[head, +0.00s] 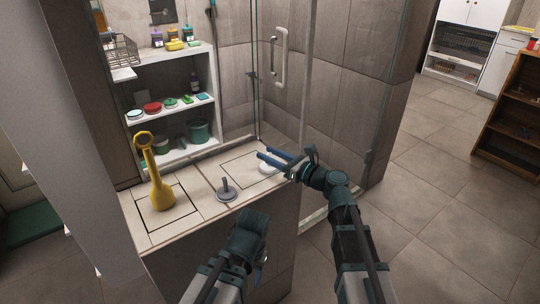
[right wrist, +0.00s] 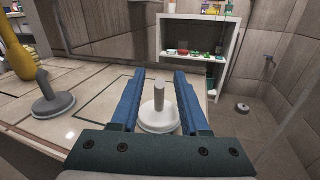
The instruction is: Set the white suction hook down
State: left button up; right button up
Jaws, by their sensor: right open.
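The white suction hook (right wrist: 159,117) stands upright on the tiled ledge, its grey stem between the fingers of my right gripper (right wrist: 160,74). The fingers are apart, with a gap visible on each side of the stem. In the head view, my right gripper (head: 263,152) reaches over the ledge's right part, and the hook's white base (head: 267,168) shows just below the fingers, inside a dark outlined square. The hook's stem is hidden there.
A grey suction hook (head: 227,192) stands mid-ledge, left of the white one. White shelves (head: 182,104) with tins and pots are behind. A glass panel with a handle (head: 281,58) rises beyond.

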jog(key=v, duration=1.2)
jog(key=shift+r, duration=0.1)
jog(key=shift+s, duration=0.1)
